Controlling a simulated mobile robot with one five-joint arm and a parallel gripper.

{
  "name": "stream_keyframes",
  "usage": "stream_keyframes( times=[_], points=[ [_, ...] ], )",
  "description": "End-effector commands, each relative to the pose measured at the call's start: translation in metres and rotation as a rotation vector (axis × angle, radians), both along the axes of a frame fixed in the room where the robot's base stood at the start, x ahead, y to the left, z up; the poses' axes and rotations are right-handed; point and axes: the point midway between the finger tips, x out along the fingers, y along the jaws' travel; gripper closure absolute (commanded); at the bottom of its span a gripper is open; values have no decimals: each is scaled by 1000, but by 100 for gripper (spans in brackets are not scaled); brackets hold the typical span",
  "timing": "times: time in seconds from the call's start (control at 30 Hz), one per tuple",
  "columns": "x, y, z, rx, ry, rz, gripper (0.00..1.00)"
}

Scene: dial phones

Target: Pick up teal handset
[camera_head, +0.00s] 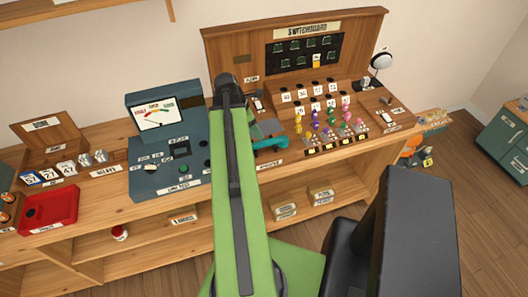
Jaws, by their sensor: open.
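The teal handset (270,143) lies near the front edge of the wooden counter, at the left foot of the switchboard (300,58). Its right end shows just right of my green arm. Its left end runs up against the arm in the picture and may be partly hidden. My arm rises from the bottom of the picture to a dark joint over the switchboard's left side. My gripper is not visible; the arm may hide it.
The switchboard carries several colored plugs (330,133) right of the handset. A grey tester box (168,175) stands to the left, beyond the arm. A red tray (48,211) is at far left. A lamp (381,62) stands right. Shelves below hold small boxes.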

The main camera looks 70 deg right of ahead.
Motion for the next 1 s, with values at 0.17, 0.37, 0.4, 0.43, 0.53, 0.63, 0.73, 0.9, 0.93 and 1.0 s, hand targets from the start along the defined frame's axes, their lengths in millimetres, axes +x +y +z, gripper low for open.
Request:
stream_keyframes(
  times=[0.17,0.37,0.4,0.43,0.53,0.63,0.73,0.9,0.93,1.0],
  points=[
    [-11,-9,-43,0,0,-1,47],
    [-13,-11,-43,0,0,0,47],
    [-13,-11,-45,0,0,0,47],
    [-13,-11,-48,0,0,0,47],
    [-15,-13,-63,0,0,0,47],
    [-18,-15,-81,0,0,-1,47],
    [-22,-19,-94,0,0,-1,47],
    [-24,-20,-92,0,0,1,47],
    [-24,-20,-91,0,0,1,47],
    [-24,-20,-91,0,0,1,47]
  ],
)
